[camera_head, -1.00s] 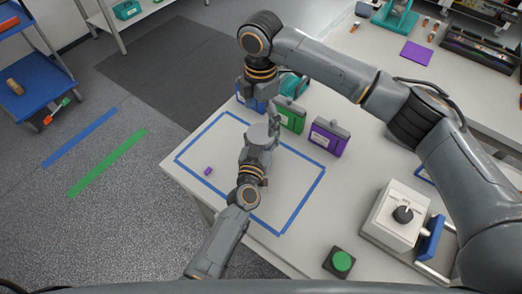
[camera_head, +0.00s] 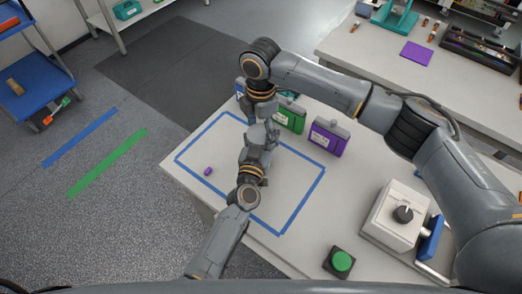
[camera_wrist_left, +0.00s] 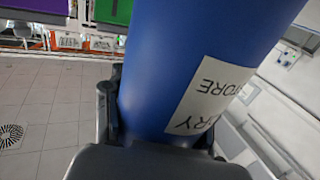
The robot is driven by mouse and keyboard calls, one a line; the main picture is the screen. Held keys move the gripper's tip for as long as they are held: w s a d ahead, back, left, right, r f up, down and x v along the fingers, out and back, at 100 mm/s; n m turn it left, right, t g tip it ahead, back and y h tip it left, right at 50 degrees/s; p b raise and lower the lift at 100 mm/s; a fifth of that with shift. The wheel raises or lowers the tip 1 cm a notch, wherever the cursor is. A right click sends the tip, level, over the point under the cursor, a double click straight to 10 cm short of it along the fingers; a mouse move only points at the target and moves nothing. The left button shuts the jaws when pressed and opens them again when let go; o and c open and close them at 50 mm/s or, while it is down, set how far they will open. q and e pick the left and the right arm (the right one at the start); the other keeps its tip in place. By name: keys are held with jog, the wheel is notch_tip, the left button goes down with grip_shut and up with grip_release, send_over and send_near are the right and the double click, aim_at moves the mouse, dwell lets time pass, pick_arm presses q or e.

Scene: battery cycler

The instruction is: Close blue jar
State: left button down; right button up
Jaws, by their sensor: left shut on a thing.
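In the left wrist view, a blue jar (camera_wrist_left: 200,60) with a white label, its lettering upside down, fills the middle of the picture. My left gripper (camera_wrist_left: 160,140) is shut on the jar, with its fingers at the jar's sides. In the head view, my left gripper (camera_head: 259,138) is above the outlined area of the table, and the jar is hidden behind the arms. My right gripper (camera_head: 268,118) hangs from above, close over the left one. Its fingers are too small and overlapped to read. The jar's lid cannot be made out.
A green case (camera_head: 291,116) and a purple case (camera_head: 327,138) stand behind the grippers. A small purple piece (camera_head: 208,171) lies inside the blue tape outline (camera_head: 303,205). A green button (camera_head: 341,261) and a white box with a knob (camera_head: 398,213) stand at right.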

jog(key=o, duration=1.3)
jog(key=shift+c, duration=0.2)
jog(key=shift+r, duration=2.25)
jog(key=shift+o, duration=0.5)
notch_tip(320, 180, up, 12)
pick_arm(q)
jog(key=shift+c, duration=1.9)
grip_release()
